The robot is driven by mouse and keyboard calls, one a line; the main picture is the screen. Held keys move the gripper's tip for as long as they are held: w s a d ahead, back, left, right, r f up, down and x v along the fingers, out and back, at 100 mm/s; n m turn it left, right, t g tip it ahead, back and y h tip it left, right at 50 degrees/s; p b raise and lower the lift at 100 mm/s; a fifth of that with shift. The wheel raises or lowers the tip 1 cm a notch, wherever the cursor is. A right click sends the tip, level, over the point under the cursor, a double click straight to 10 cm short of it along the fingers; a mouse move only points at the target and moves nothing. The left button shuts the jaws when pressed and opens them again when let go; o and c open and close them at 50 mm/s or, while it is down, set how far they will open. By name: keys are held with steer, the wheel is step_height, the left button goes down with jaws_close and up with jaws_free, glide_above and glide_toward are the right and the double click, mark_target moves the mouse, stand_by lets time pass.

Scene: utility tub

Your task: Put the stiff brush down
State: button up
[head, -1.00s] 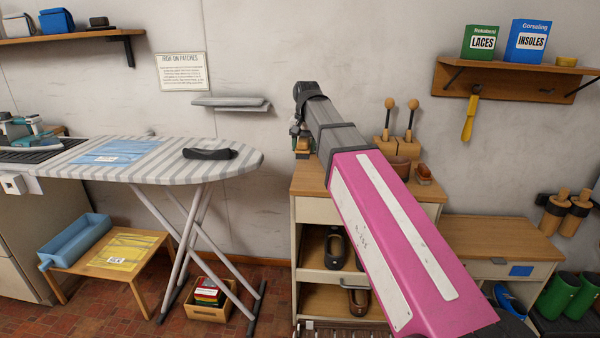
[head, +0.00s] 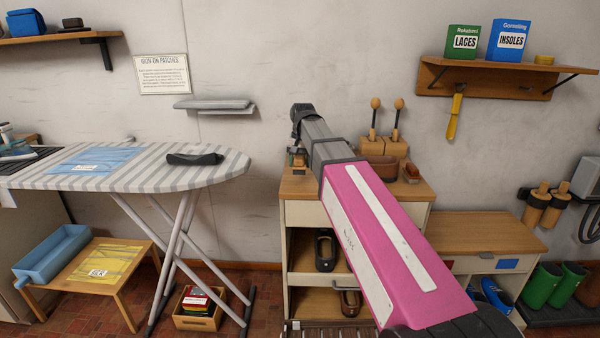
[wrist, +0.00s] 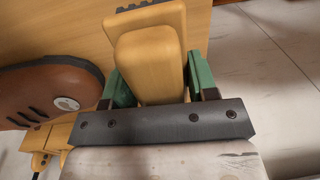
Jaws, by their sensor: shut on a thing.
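In the wrist view, my gripper (wrist: 152,85) has its green fingers on both sides of a pale wooden block, the stiff brush (wrist: 147,62). A dark ridged edge shows at the brush's far end. The brush is over the wooden top of a cabinet (wrist: 60,35); I cannot tell whether it touches. In the head view, the gripper end is over the left part of the cabinet top (head: 300,187), largely hidden by my pink and grey arm.
A brown oval thing with black slots (wrist: 45,92) lies close left of the brush. Two wooden-knobbed tools in a block (head: 384,145) stand at the cabinet's back. A striped ironing board (head: 130,172) is to the left, a lower wooden bench (head: 490,232) to the right.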

mark_target(300, 178)
steer(key=shift+w+d+f, duration=0.1)
steer(key=shift+f, duration=1.95)
steer(key=shift+f, duration=0.15)
steer(key=o, duration=1)
steer(key=shift+c, duration=0.2)
steer(key=r, duration=1.2)
steer(key=shift+d+r, duration=0.1)
steer(key=shift+d, duration=0.25)
steer(key=shift+s, duration=0.2)
